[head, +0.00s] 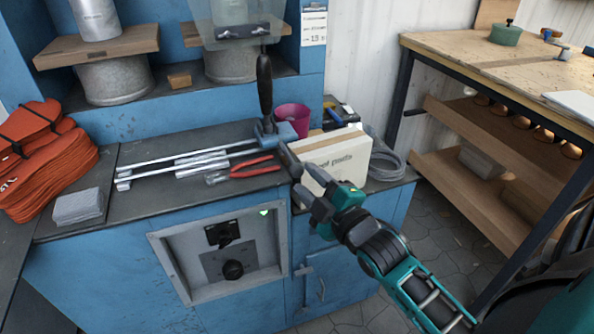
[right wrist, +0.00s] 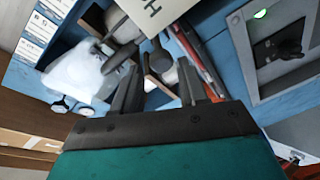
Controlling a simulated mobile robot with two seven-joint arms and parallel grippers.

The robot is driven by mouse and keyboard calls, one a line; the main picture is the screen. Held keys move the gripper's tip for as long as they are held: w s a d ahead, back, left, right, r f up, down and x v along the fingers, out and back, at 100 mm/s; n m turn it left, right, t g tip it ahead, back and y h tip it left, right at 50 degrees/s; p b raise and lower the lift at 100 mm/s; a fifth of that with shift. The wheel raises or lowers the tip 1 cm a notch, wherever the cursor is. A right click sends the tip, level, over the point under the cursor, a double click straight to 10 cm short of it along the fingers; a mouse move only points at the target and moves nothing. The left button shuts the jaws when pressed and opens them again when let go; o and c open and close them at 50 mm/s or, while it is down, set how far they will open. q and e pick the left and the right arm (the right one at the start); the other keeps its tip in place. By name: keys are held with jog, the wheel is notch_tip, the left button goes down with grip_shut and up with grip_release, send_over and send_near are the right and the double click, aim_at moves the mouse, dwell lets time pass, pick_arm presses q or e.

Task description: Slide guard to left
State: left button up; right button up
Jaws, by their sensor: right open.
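A translucent panel (head: 235,14) with a dark strip near its lower edge hangs in front of the right-hand press block at the top of the head view; it looks like the guard. Its top is cut off by the frame. Below it, a blue carriage (head: 277,131) with an upright black handle (head: 265,84) stands at the right end of two silver rails (head: 190,157). My right gripper (head: 291,170) is open, in front of the carriage and beside the cardboard box. Its fingers also show in the right wrist view (right wrist: 163,75). I see nothing held. My left gripper is out of view.
Red pliers (head: 254,168), a pale box (head: 335,160), a magenta cup (head: 293,118) and a coiled cable (head: 385,163) crowd the bench around my right gripper. Orange sheets (head: 40,160) and a grey block (head: 78,206) lie left. A wooden workbench (head: 480,62) stands right.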

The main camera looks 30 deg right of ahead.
aim_at(300, 173)
jog(key=shift+w, duration=2.4)
grip_shut()
